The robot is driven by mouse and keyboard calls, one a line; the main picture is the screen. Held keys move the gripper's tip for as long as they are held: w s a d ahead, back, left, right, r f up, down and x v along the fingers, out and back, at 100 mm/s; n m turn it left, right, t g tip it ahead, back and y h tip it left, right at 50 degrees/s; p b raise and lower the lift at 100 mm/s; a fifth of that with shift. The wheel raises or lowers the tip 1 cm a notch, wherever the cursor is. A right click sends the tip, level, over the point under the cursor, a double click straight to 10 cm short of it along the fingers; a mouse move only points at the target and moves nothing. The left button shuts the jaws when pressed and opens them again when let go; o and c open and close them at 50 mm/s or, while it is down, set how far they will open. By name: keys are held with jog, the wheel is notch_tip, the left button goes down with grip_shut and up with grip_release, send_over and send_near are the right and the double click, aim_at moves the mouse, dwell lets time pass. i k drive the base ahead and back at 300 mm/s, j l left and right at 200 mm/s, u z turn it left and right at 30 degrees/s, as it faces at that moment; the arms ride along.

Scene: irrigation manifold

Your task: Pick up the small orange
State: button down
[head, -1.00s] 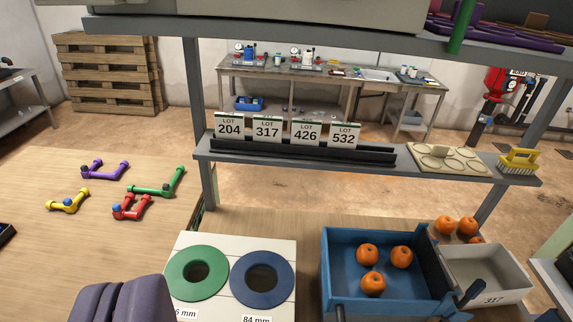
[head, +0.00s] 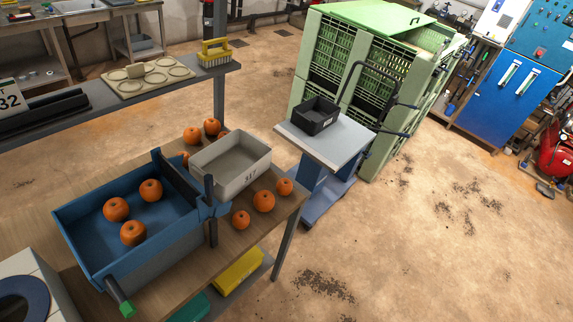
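Several oranges are in view. Three stand on the wooden table's right end in front of the grey bin: a small orange (head: 241,220) that looks the smallest, a larger orange (head: 264,201), and another smallish orange (head: 285,187) near the table corner. Three more, one of them this orange (head: 133,233), lie in the blue tray (head: 150,268). Others, such as this orange (head: 212,127), sit behind the grey bin, one partly hidden by it. My gripper is not in view.
The grey bin (head: 235,181), marked 317, looks empty and stands beside the blue tray. The tray has upright posts and a green-tipped handle (head: 122,305). A cart with a black bin (head: 314,117) stands beyond the table's right edge, near green crates (head: 358,58). Floor at right is open.

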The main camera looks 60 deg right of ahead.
aim_at(241, 220)
jog(key=k+j+z, duration=0.25)
jog(key=k+z, duration=0.65)
jog(key=k, duration=0.6)
jog(key=i+z, duration=0.15)
jog(key=i, duration=1.55)
jog(key=i+j, duration=0.2)
jog(key=i, duration=0.25)
jog(key=i+j, duration=0.15)
jog(key=i, duration=0.25)
jog(key=i+j+z, duration=0.1)
jog(key=i, duration=0.35)
jog(key=j, duration=0.1)
